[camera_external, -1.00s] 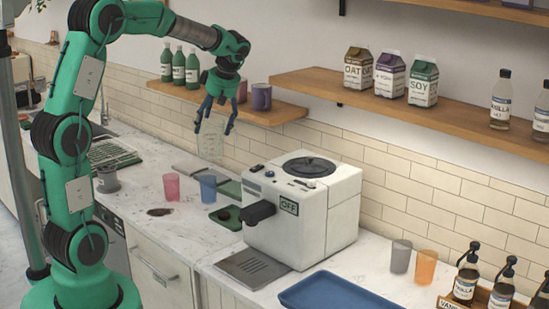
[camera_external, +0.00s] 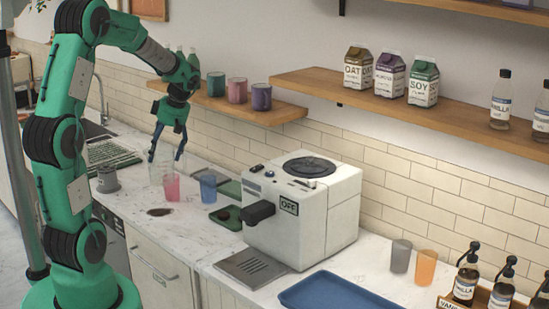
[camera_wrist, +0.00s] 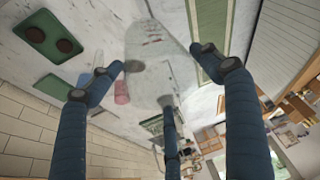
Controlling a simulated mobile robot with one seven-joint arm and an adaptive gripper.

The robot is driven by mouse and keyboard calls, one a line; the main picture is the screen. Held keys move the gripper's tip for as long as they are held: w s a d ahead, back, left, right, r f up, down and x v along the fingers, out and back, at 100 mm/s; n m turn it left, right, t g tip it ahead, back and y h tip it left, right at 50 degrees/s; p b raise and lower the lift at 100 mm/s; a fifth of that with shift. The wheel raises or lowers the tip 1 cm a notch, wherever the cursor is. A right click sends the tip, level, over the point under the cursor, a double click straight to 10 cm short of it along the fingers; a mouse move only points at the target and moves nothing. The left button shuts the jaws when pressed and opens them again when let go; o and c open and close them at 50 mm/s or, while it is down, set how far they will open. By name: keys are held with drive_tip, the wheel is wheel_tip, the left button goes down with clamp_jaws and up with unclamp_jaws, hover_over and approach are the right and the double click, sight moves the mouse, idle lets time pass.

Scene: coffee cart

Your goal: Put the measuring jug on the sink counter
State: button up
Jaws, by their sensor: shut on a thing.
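The measuring jug (camera_external: 156,174) is clear and faint in the external view, just below the fingers of my gripper (camera_external: 165,157). In the wrist view the see-through jug (camera_wrist: 150,45), with faint markings, sits between the fingers of my gripper (camera_wrist: 162,78), which is shut on it. The jug overlaps the pink cup (camera_external: 171,187) in the external view; I cannot tell whether it touches the cup or the counter. The sink counter (camera_external: 127,131) lies at the far left end, with a tap (camera_external: 102,98) and a drying rack (camera_external: 112,154).
A grey container (camera_external: 107,180) stands left of the pink cup, and a blue cup (camera_external: 208,187) stands right of it. The coffee machine (camera_external: 303,212) is to the right. A wall shelf (camera_external: 255,111) with cups and bottles is behind.

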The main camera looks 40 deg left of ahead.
wheel_tip(320, 180, down, 19)
drive_tip(key=shift+w, duration=0.2)
drive_tip(key=w+a, duration=0.4)
drive_tip(key=w, duration=0.2)
drive_tip(key=w+a+f+p, duration=0.1)
drive_tip(key=w+a, duration=0.3)
drive_tip(key=w, duration=0.3)
drive_tip(key=shift+w+a+f, duration=0.2)
drive_tip(key=shift+w, duration=0.05)
drive_tip(key=shift+f, duration=0.1)
drive_tip(key=shift+f+p, duration=0.4)
drive_tip(key=shift+f, duration=1.3)
drive_tip(key=shift+f, duration=0.15)
drive_tip(key=o, duration=1.6)
drive_tip(key=shift+o, duration=0.2)
drive_tip(key=shift+r, duration=0.2)
